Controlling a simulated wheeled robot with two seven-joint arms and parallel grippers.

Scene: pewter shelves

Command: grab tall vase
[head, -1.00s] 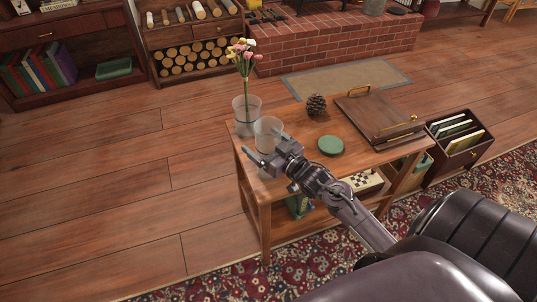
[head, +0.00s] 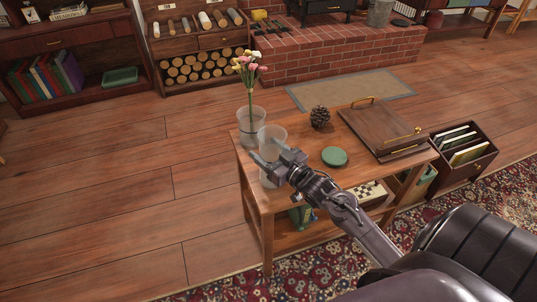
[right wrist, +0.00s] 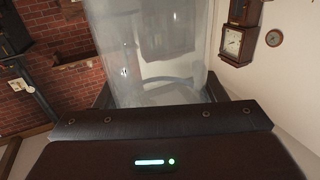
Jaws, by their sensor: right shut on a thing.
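A tall, clear glass vase (head: 272,140) stands upright near the left end of the wooden side table. My right gripper (head: 273,165) comes in from the lower right and is shut around the vase's lower part. In the right wrist view the clear vase (right wrist: 150,50) fills the space between the fingers, and the gripper (right wrist: 158,100) is against it. I cannot tell whether the vase's base touches the table. My left gripper is not in view.
A second glass vase (head: 250,120) with flowers stands just behind the held one. The table (head: 300,150) also bears a pinecone (head: 319,117), a green round coaster (head: 334,156) and a wooden tray box (head: 380,130). Open floor lies to the left.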

